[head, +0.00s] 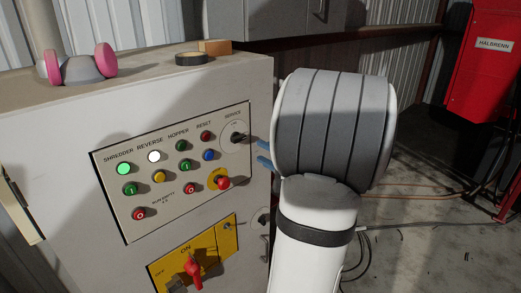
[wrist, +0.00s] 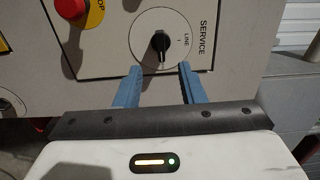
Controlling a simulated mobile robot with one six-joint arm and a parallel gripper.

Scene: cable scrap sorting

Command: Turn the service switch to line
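The service switch is a small black knob on a round white dial, at the upper right of the control panel in the head view (head: 237,138). In the wrist view the knob (wrist: 160,45) stands in the upper middle, with the words SERVICE and LINE printed sideways to its right. The knob lies lengthwise up and down in that picture; which mark it points to is not clear. My gripper (wrist: 160,68) is open and empty, its two blue fingers pointing at the dial with the knob between their lines. In the head view my gripper (head: 262,153) is just right of the panel.
The panel carries several lit buttons, a red stop button (wrist: 70,8) on yellow near the switch, and a red-handled ON/OFF switch (head: 193,268) below. A pink-and-grey respirator (head: 80,65), black tape roll (head: 191,58) and wooden block (head: 215,46) lie on the cabinet top.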

